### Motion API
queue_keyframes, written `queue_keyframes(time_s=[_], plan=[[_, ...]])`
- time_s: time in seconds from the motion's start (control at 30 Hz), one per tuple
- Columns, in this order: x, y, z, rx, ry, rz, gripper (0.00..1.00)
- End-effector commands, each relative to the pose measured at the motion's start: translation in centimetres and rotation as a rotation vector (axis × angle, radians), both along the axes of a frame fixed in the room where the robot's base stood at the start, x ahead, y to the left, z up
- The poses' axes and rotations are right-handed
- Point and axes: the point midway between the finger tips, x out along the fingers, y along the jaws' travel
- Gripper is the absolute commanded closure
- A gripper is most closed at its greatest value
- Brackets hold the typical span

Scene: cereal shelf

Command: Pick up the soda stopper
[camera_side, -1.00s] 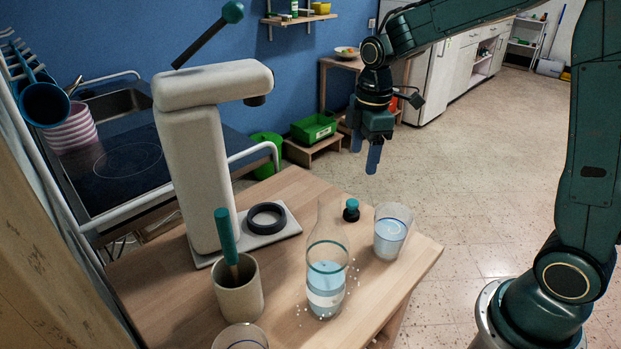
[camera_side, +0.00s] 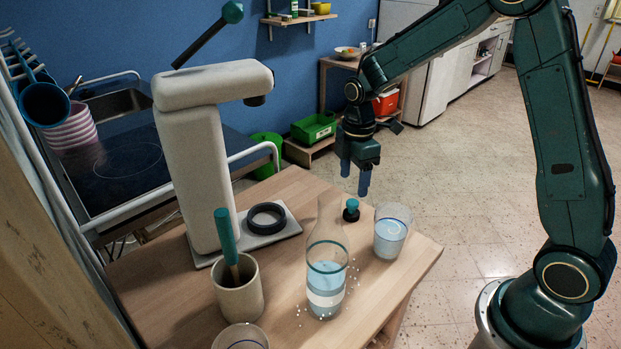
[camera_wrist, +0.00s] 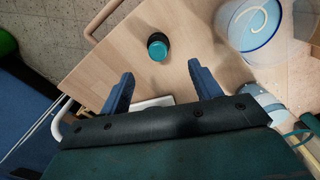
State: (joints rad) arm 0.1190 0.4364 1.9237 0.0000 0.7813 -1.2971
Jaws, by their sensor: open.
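The soda stopper (camera_side: 351,210) is small, with a teal top and a dark base. It stands upright on the wooden table (camera_side: 405,275), between the bottle and the glass. In the wrist view the stopper (camera_wrist: 158,47) shows from above, beyond and between the two blue fingers. My gripper (camera_side: 354,183) is above the stopper in the side view, with the fingers pointing down. In the wrist view my gripper (camera_wrist: 162,88) is open and empty, with a wide gap between its fingers.
A clear bottle (camera_side: 326,285) of water stands left of the stopper. A glass (camera_side: 391,232) of water stands close on its right. The tall soda maker (camera_side: 195,170), a black ring (camera_side: 266,217) and a beige cup (camera_side: 239,290) with a teal-handled tool are farther left.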

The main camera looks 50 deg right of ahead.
Motion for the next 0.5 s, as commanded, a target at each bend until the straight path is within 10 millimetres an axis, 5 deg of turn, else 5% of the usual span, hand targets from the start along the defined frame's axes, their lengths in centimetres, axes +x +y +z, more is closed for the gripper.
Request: queue_keyframes(time_s=[0.23,0.5], plan=[[-0.1,0.0,-3.4,0.000,0.003,0.000,0.37],[0.0,0.0,-4.3,0.000,0.000,0.000,0.37]])
